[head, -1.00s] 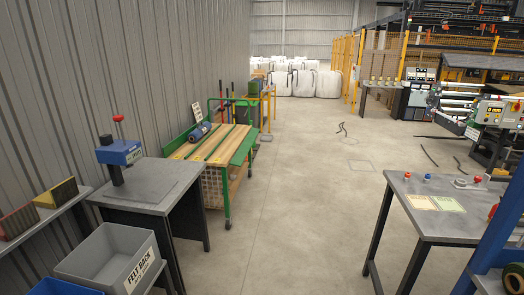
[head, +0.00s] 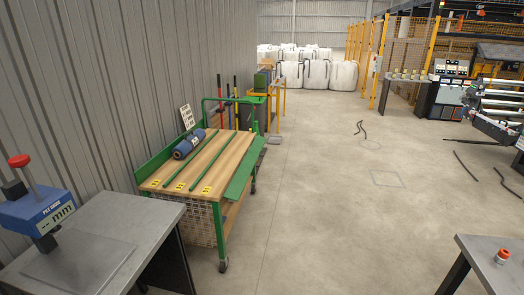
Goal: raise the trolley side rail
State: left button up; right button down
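The trolley (head: 228,212) stands along the corrugated wall, left of the middle of the head view. It has a green frame, a wooden slatted top (head: 210,165) with green strips, mesh sides and castors. A green side rail (head: 243,180) on its right long side slopes outward and down from the top's edge. The green panel (head: 162,163) on the wall side stands upright. A green push handle (head: 236,99) rises at the far end. A blue roll (head: 189,144) lies on the top near the wall side. Neither of my grippers is in view.
A table corner (head: 488,255) is at the near right. The concrete floor (head: 320,200) right of the trolley is clear. Dark strips (head: 473,167) lie farther right.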

aim_at(234, 192)
jog(key=i, duration=2.3)
jog(key=u, duration=1.55)
